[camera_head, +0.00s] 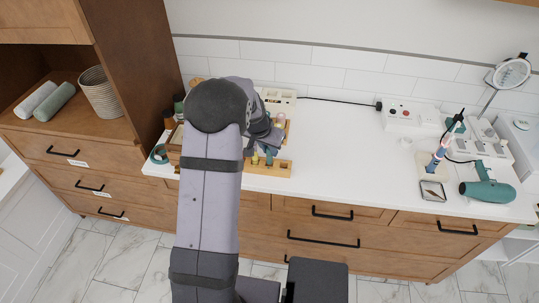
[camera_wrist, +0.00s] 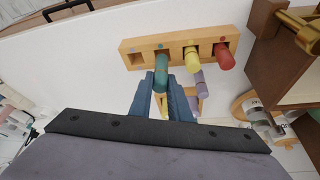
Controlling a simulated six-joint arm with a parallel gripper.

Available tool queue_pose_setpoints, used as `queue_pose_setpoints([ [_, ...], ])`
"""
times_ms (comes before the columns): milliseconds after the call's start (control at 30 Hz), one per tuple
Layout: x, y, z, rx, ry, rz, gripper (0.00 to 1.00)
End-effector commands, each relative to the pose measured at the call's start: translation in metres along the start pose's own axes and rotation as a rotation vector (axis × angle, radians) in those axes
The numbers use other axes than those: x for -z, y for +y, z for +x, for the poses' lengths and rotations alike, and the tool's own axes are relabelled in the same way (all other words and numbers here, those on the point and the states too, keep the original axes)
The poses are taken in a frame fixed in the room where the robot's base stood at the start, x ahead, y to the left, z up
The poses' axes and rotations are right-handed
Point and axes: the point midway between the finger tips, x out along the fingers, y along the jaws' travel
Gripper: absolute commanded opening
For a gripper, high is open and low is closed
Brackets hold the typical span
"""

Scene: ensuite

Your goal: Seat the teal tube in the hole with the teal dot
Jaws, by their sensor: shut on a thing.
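My gripper (camera_wrist: 163,84) is shut on the teal tube (camera_wrist: 161,66). The tube's end overlaps the edge of the wooden rack (camera_wrist: 146,43) in the wrist view; how high it is above the rack is unclear. A yellow tube (camera_wrist: 192,58) and a red tube (camera_wrist: 225,57) stand in holes farther right.
A purple tube (camera_wrist: 202,81) stands by a second wooden holder beside my fingers. A brown wooden box (camera_wrist: 262,75) is on the right in the wrist view.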

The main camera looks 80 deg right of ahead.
Motion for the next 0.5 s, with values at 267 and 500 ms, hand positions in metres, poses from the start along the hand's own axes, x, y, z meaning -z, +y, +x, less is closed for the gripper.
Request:
queue_pose_setpoints([
  [267,-0.012,0.0,0.027,0.0,-0.002,-0.002,0.0],
  [500,-0.013,0.0,0.031,0.0,-0.001,-0.001,0.0],
])
